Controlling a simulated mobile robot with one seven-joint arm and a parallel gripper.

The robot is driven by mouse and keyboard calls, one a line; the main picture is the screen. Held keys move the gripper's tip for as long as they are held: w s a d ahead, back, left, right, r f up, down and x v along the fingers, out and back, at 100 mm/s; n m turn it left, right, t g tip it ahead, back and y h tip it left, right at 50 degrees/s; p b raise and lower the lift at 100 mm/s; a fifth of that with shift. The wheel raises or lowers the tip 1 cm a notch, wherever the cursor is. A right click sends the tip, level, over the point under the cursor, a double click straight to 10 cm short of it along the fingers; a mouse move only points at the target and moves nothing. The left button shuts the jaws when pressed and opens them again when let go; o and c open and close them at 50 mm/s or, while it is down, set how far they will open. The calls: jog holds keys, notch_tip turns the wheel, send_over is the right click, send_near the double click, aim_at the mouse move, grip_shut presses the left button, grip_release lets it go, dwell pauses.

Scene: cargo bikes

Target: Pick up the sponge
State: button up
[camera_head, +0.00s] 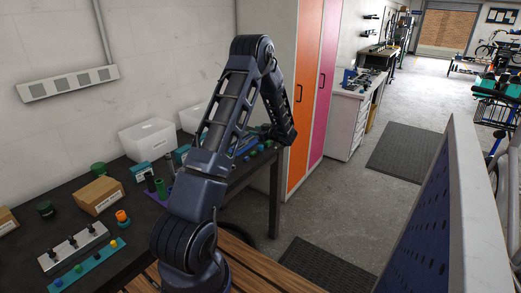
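I cannot pick out a sponge for certain in the head view. Two small teal blocks, one on the left (142,171) and one farther back (182,152), lie on the dark workbench (120,232), but I cannot tell what they are. My arm rises in the middle of the view, bends at the top and slopes down to the right over the bench's far end. I cannot make out my gripper or its fingers at the arm's far end. My arm hides part of the bench.
The bench also holds a cardboard box (99,195), white bins (148,140), a pegged white strip (73,247) and a teal strip (88,266). Orange (305,95) and magenta (325,85) cabinet doors stand behind. A perforated blue panel (425,235) is at right. Floor beyond is open.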

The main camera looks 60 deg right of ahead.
jog(key=t+y, duration=0.2)
send_near(260, 148)
jog(key=w+d, duration=0.2)
jog(key=w, duration=1)
jog(key=shift+w+a+r, duration=0.15)
jog(key=shift+w+a, duration=0.1)
jog(key=shift+w, duration=0.05)
jog(key=shift+c, duration=0.5)
jog(key=c, duration=0.6)
